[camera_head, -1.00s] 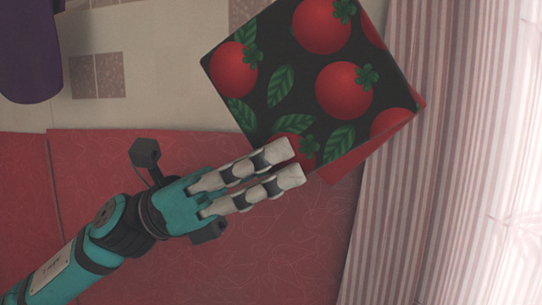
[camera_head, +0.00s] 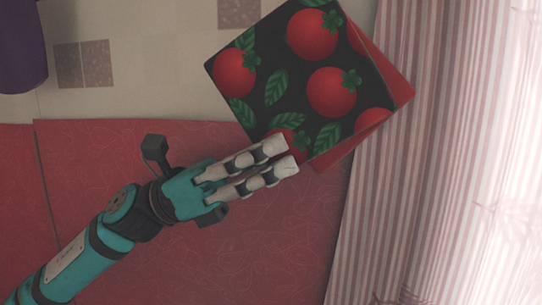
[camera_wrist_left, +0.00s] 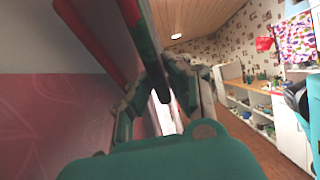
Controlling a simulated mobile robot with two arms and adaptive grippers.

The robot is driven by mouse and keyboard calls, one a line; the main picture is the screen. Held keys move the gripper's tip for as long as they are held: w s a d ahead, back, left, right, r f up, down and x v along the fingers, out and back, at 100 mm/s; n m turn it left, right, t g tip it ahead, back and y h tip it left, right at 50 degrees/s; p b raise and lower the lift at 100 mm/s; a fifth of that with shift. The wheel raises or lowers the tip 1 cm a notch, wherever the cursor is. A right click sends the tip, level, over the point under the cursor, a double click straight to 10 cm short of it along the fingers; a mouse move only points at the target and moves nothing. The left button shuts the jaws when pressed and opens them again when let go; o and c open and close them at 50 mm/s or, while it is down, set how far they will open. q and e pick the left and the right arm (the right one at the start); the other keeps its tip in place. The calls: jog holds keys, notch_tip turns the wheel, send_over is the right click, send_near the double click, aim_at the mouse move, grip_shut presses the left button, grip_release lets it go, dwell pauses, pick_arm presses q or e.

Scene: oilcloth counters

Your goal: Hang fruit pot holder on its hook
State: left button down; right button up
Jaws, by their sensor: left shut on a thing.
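The fruit pot holder (camera_head: 300,92) is a black square with red fruits and green leaves and a red edge. It is tilted in the upper middle of the head view. In the left wrist view the pot holder (camera_wrist_left: 148,48) shows nearly edge-on between the gripper's fingers (camera_wrist_left: 160,100). I cannot make out the hook in either view. My right gripper is not in view.
A striped curtain (camera_head: 395,180) hangs close to the pot holder's right side. Behind are a pale tiled surface (camera_head: 145,85) and a red patterned surface (camera_head: 290,230). A purple object (camera_head: 20,50) is at the upper left. The left wrist view shows far shelves (camera_wrist_left: 255,105).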

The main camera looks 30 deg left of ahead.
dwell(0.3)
pick_arm(q)
jog(key=c, duration=1.2)
grip_release()
jog(key=v, duration=1.2)
